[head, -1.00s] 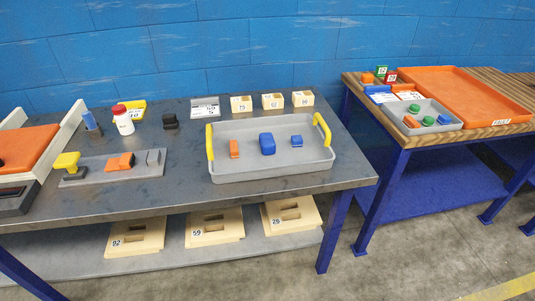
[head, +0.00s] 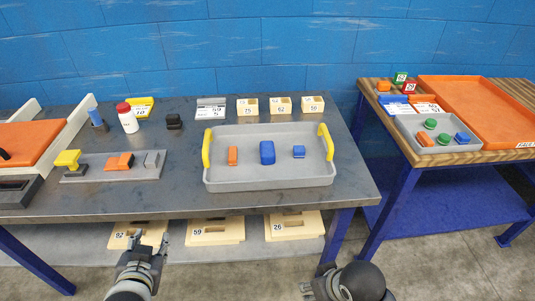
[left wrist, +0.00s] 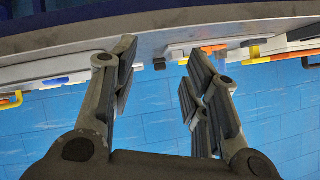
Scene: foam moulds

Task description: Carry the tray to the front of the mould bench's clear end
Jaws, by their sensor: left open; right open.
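The grey tray (head: 270,185) with two yellow end handles lies flat on the dark mould bench (head: 130,200), toward its right end. An orange block (head: 233,155), a larger blue block (head: 267,152) and a small blue block (head: 299,152) are in it. My left gripper (head: 150,242) is open and empty, low in front of the bench and left of the tray. In the left wrist view its open fingers (left wrist: 160,65) have nothing between them. My right gripper (head: 317,279) is open, low in front of the bench's right part. Both are apart from the tray.
Three numbered cream blocks (head: 278,105) stand behind the tray. Left of it is a grey plate (head: 110,175) with small pieces, with a white bottle (head: 128,122) behind. A wood-topped table (head: 455,158) with an orange tray (head: 490,115) stands right. Bare bench flanks the tray.

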